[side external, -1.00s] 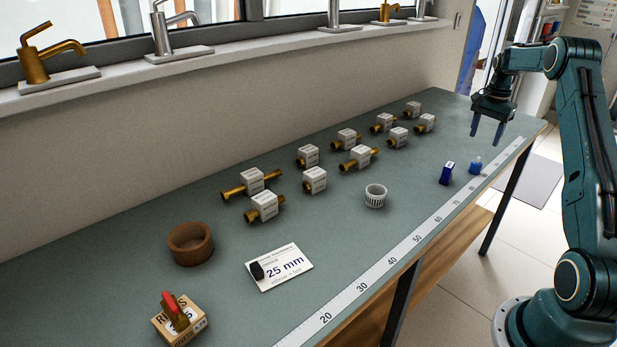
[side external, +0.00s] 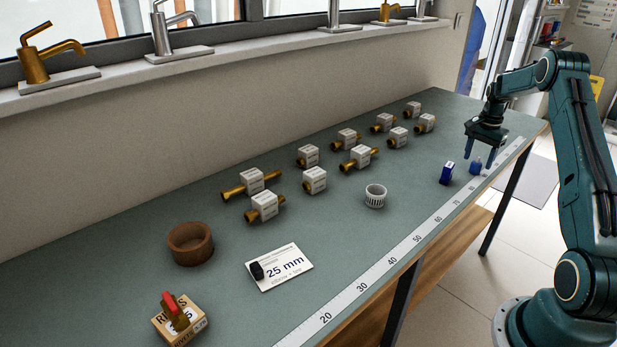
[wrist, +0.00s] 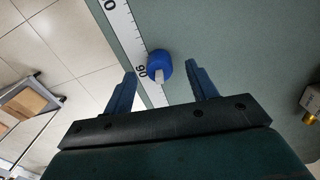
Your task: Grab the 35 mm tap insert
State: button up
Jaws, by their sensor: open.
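The tap insert (side external: 476,169) is a small blue round body standing on the bench near its far right end, by the measuring strip. In the wrist view the tap insert (wrist: 158,63) shows a pale grey stem, and no size marking is readable. My gripper (side external: 479,162) is open just above it, pointing down. In the wrist view my gripper (wrist: 161,72) has one finger on each side of the insert's line, with gaps on both sides. I cannot tell how far the fingertips are above the bench.
The measuring strip (side external: 392,262) follows the front edge.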

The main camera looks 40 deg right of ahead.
jog(key=shift+f, duration=1.4)
jog(key=c, duration=1.1)
jog(key=shift+o, duration=0.2)
jog(key=shift+r, duration=0.15)
notch_tip(320, 180, up, 20)
